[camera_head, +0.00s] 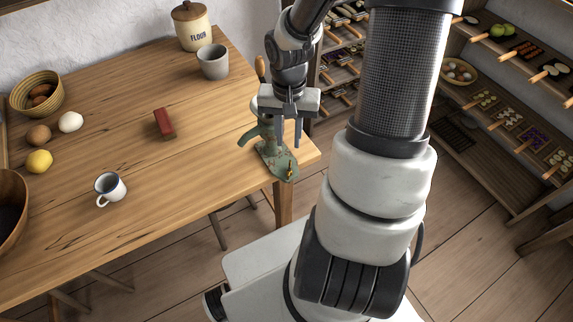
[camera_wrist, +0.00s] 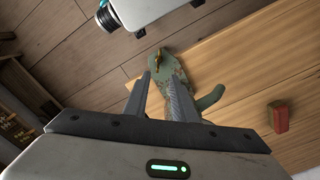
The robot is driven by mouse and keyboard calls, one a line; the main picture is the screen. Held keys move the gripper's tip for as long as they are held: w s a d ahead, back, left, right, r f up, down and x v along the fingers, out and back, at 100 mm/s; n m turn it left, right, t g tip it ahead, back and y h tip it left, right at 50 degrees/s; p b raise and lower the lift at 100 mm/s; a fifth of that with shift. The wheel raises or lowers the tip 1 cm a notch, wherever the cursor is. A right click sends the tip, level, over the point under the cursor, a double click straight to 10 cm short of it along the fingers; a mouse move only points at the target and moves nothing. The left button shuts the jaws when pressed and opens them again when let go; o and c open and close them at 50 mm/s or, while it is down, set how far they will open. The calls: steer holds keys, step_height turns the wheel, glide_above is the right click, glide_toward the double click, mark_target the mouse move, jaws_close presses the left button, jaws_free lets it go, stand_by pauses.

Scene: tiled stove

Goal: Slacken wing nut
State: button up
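A green, worn cast-metal device (camera_head: 274,160) with a curved spout stands at the right corner of the wooden table; it also shows in the wrist view (camera_wrist: 181,65). A small brass-coloured part, which looks like the wing nut (camera_head: 290,171), sits on the device's flat end near the table edge. In the wrist view the wing nut (camera_wrist: 157,60) lies just beyond the fingertips. My gripper (camera_head: 289,145) points down above the device, its two fingers apart with nothing between them. In the wrist view the gripper (camera_wrist: 163,76) hides part of the device.
The table (camera_head: 190,190) holds a red block (camera_head: 164,124), a white mug (camera_head: 110,188), a grey cup (camera_head: 213,61), a flour jar (camera_head: 191,27), a lemon, eggs, a basket and a bowl. A wooden handle (camera_head: 260,69) rises behind my gripper. Shelves (camera_head: 510,130) of food stand right.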

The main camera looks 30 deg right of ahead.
mark_target(288, 167)
step_height(288, 167, down, 12)
steer(key=b, duration=0.3)
steer(key=shift+f, duration=0.2)
jaws_close()
